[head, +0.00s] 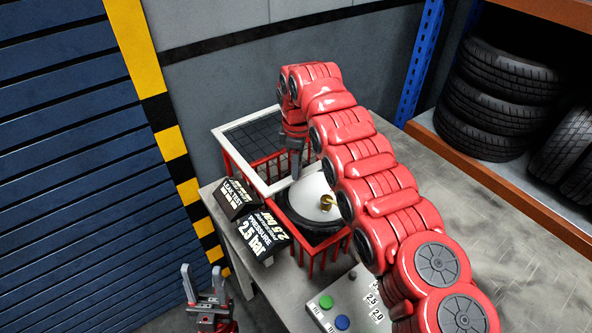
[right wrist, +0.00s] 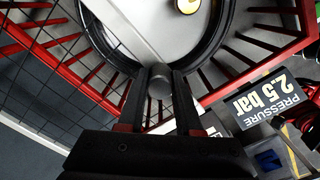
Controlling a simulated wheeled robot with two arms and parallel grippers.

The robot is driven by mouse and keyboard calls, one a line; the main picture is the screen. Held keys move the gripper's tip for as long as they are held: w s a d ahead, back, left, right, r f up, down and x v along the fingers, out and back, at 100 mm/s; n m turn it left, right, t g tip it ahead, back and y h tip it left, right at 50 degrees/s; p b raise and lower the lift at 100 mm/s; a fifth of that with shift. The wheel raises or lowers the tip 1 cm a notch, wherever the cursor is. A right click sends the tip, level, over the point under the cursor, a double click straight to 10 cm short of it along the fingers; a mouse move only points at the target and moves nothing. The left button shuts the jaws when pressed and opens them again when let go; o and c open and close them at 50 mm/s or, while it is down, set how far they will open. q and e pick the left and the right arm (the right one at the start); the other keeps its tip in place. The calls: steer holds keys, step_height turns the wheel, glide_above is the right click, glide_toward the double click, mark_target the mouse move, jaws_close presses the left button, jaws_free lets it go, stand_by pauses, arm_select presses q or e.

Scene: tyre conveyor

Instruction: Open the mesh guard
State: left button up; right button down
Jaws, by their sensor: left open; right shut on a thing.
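The mesh guard (head: 252,143) is a dark mesh panel in a white frame over the back part of a red barred cage (head: 322,262). Its mesh also shows in the right wrist view (right wrist: 42,62). The tyre (head: 300,228) with its pale wheel lies in the front part, not under the mesh. My right gripper (head: 292,172) is at the guard's right edge. In the right wrist view my right gripper (right wrist: 158,92) is shut on a grey round handle (right wrist: 158,80) by the white frame bar. My left gripper (head: 203,285) is open, empty and apart, left of the table.
Black signs, one reading pressure 2.5 bar (head: 262,237), stand left of the cage. A button box (head: 345,303) sits at the front. My right arm hides part of the table (head: 475,205). A tyre rack (head: 480,165) stands at the right.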

steer(key=shift+s+d, duration=0.2)
steer(key=c, duration=0.6)
jaws_free()
steer(key=shift+w+a+r, duration=0.1)
steer(key=shift+r, duration=0.45)
step_height(320, 180, up, 6)
steer(key=p, duration=0.2)
steer(key=shift+a+p, duration=0.15)
steer(key=shift+p, duration=0.2)
steer(key=r+p, duration=1)
steer(key=shift+d+r+p, duration=0.2)
steer(key=shift+p, duration=0.15)
